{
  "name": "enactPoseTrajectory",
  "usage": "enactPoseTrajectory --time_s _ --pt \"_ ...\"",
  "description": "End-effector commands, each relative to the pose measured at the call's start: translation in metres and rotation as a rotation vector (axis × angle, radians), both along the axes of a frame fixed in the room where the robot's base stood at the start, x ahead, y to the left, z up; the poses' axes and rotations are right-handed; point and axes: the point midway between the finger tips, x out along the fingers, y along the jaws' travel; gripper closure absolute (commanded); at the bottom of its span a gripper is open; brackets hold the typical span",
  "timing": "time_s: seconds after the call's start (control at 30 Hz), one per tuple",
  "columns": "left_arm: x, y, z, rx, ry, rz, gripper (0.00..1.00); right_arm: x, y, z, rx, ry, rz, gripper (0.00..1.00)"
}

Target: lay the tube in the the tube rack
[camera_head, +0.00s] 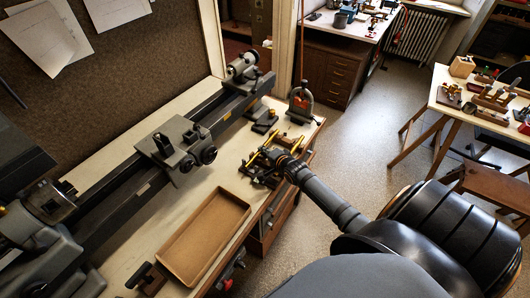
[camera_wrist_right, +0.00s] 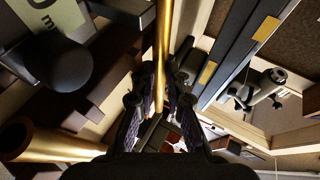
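A thin brass tube (camera_wrist_right: 163,45) runs between the fingers of my right gripper (camera_wrist_right: 162,82) in the right wrist view. The fingers lie close on both sides of it and appear shut on it. In the head view my right gripper (camera_head: 275,160) is over the bench's right side, with brass tube pieces (camera_head: 253,158) showing beside it. The dark wooden tube rack (camera_head: 258,178) is under and beside the gripper, partly hidden by it. A second, thicker brass tube (camera_wrist_right: 60,147) with an open end lies at lower left in the wrist view. My left gripper is out of view.
An empty brown tray (camera_head: 205,238) lies on the bench left of the rack. A long dark lathe (camera_head: 130,180) runs along the back. A small grey clamp-like stand (camera_head: 301,104) stands at the bench's far corner. The bench edge is close to the rack.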

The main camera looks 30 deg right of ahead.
Motion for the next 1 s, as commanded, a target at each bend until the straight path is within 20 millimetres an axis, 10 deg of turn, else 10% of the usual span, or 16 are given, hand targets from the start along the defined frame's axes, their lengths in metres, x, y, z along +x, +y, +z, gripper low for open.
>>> enactPoseTrajectory --time_s 0.2,0.73,1.0 --pt "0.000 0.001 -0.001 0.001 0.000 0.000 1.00 -0.007 0.000 -0.013 0.008 0.029 -0.006 0.60" --pt "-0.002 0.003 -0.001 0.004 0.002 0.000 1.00 -0.010 0.000 -0.013 0.006 0.030 -0.006 0.60" --pt "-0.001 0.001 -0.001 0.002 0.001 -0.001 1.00 -0.056 0.002 0.015 -0.004 0.025 0.000 0.60"
